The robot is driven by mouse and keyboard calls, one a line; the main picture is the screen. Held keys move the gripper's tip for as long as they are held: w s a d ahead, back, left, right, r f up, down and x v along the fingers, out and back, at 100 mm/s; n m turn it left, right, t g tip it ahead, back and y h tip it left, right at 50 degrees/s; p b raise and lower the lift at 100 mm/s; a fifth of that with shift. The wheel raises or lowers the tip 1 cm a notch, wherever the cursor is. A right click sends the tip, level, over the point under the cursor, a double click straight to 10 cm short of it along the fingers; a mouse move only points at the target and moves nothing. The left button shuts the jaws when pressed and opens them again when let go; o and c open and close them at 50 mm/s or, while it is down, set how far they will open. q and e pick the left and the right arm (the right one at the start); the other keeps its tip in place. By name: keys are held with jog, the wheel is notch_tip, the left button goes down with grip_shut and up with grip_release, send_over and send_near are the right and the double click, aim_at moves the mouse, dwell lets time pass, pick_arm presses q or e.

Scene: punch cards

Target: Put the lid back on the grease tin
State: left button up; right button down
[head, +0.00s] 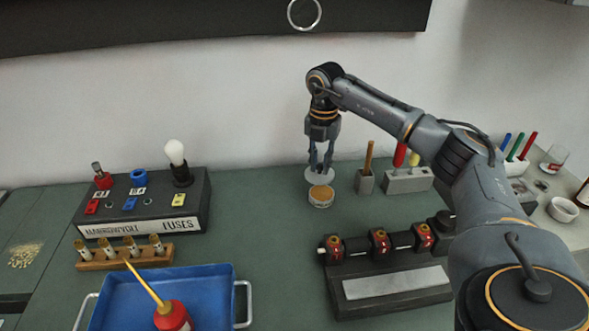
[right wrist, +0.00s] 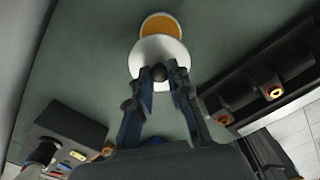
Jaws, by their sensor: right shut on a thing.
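The grease tin (head: 320,198) is a small pale round tin, open at the top, with orange-brown grease inside. It stands on the green bench near the wall. My right gripper (head: 320,168) is above it, shut on the lid (head: 319,177), a pale disc. In the right wrist view the fingers (right wrist: 160,78) close on a dark knob at the middle of the white lid (right wrist: 147,52). The tin (right wrist: 160,27) shows past the lid's far edge, so the lid is not squarely over it. My left gripper is not in view.
A black device (head: 385,272) with red-and-gold parts stands in front of the tin. A fuse box (head: 150,212) and a blue tray (head: 215,281) holding a red bottle (head: 172,315) are at left. Grey holders (head: 408,181) stand right of the tin.

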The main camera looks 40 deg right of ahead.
jog(key=shift+w+d+f, duration=0.1)
jog(key=shift+d+f, duration=0.15)
jog(key=shift+d, duration=0.55)
jog(key=shift+f, duration=0.15)
jog(key=shift+f+b, duration=0.8)
jog(key=shift+b, duration=0.05)
notch_tip(320, 180, down, 2)
jog(key=shift+f+b, duration=0.25)
jog(key=shift+b, duration=0.9)
jog(key=shift+f+b, duration=0.35)
jog(key=shift+f, duration=0.65)
jog(key=shift+r+p, duration=0.1)
jog(key=shift+p, duration=0.4)
jog(key=shift+f, duration=0.25)
jog(key=shift+p, duration=0.4)
